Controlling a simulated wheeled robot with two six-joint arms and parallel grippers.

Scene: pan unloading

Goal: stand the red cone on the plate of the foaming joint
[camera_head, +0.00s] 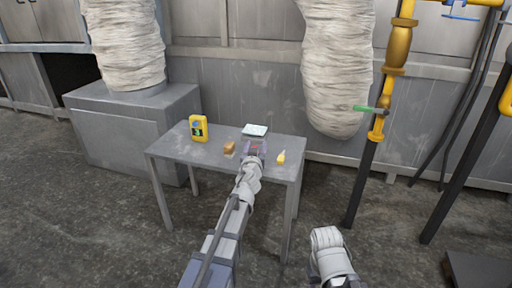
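My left gripper (254,151) is over the grey table, near its front right part. A small reddish patch shows between its fingers; it may be the red cone, but it is too small to tell, and so is whether the fingers are closed on it. A flat pale plate (255,130) lies on the table just behind the gripper. Nothing else in view is clearly a red cone, and I cannot tell whether this plate belongs to the foaming joint. My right arm shows at the bottom, but its gripper cannot be made out.
On the grey table (185,148) stand a yellow device (198,128), a brown block (229,147) and a small yellow pale-tipped item (281,157) right of the gripper. A yellow pipe (398,45) with a green handle (366,108) stands at the right. Open floor lies in front.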

